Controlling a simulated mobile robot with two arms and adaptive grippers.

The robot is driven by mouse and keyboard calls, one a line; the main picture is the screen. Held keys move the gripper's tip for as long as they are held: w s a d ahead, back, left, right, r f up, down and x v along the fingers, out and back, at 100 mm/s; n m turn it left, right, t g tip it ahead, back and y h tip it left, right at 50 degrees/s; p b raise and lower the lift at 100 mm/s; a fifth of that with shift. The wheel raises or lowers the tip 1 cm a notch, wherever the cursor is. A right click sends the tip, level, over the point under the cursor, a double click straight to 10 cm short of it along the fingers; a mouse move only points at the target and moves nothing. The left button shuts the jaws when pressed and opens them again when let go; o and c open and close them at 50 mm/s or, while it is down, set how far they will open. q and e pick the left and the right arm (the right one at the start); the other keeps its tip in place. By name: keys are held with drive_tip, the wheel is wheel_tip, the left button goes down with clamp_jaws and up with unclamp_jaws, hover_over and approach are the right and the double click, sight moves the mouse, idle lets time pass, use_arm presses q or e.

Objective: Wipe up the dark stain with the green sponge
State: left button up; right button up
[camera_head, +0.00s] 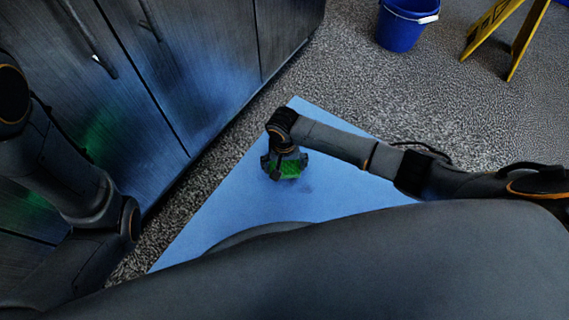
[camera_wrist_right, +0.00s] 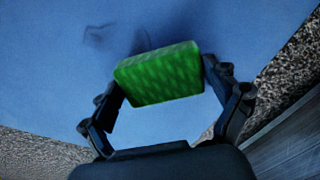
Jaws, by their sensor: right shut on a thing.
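The green sponge (camera_head: 290,170) is held in my right gripper (camera_head: 284,164) over the blue mat (camera_head: 230,205). In the right wrist view the sponge (camera_wrist_right: 160,73) sits between the two fingers of the right gripper (camera_wrist_right: 163,80), one at each end. I cannot tell whether the sponge touches the mat. A faint dark stain (camera_wrist_right: 97,36) shows on the mat just beyond the sponge in the wrist view; a dark streak lies closer to the sponge, partly hidden by it. In the head view the stain (camera_head: 305,188) is only a faint smudge. My left gripper is out of view.
Dark cabinets (camera_head: 150,85) with handles stand along the left, close to the mat. A blue bucket (camera_head: 402,27) and a yellow floor sign (camera_head: 505,35) stand at the top right on speckled grey floor (camera_head: 345,85). The mat around the sponge is clear.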

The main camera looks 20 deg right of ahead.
drive_tip(key=shift+f, duration=0.8)
